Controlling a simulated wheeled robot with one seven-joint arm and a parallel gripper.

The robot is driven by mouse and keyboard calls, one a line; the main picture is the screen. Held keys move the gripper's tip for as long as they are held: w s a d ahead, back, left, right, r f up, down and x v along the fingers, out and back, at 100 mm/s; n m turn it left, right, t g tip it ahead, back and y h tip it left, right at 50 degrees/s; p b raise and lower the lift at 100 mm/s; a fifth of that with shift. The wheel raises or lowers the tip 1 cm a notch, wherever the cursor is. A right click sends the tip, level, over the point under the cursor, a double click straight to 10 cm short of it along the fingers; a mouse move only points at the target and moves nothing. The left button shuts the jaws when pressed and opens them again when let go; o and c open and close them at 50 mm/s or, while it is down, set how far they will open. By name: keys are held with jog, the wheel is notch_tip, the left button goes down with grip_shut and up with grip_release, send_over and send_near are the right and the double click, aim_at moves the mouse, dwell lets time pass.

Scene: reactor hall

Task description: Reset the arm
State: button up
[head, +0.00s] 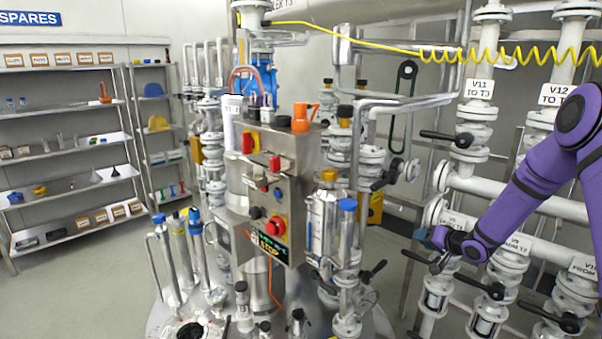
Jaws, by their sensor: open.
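My purple arm (520,200) comes in from the right edge, bends at an elbow and slopes down to the left. My gripper (433,262) is at its end, in front of the white pipes and beside a black valve handle (418,258). The jaws are open and small in the picture; nothing shows between them. I cannot tell whether the gripper touches the handle.
A steel control box (268,190) with coloured knobs stands on the vessel at the centre. Labelled white pipes with black valve handles (446,137) fill the right. A coiled yellow hose (500,58) hangs above. Spares shelves (75,150) stand at left; grey floor (85,290) is clear before them.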

jog(key=s+r+n+g+h, duration=0.1)
jog(key=s+r+h, duration=0.2)
jog(key=r, duration=0.6)
jog(key=s+r+h, duration=0.2)
jog(key=s+r, duration=0.1)
jog(key=r, duration=0.5)
jog(key=s+a+r+g+h, duration=0.1)
jog(key=s+a+r+h, duration=0.15)
jog(key=s+r, duration=0.75)
jog(key=s+a+r+n+g, duration=0.1)
jog(key=s+a, duration=0.1)
jog(key=s, duration=0.8)
jog(key=s+a+r+g+y, duration=0.1)
jog(key=s+a+r, duration=0.1)
jog(key=s, duration=0.9)
jog(key=s+a+r+n+g, duration=0.1)
jog(key=s+a+r+g, duration=0.1)
jog(key=s, duration=0.9)
jog(key=shift+s+a+n, duration=0.15)
jog(key=shift+a+n, duration=0.15)
jog(key=shift+d+r+y, duration=0.1)
jog(key=shift+y, duration=0.15)
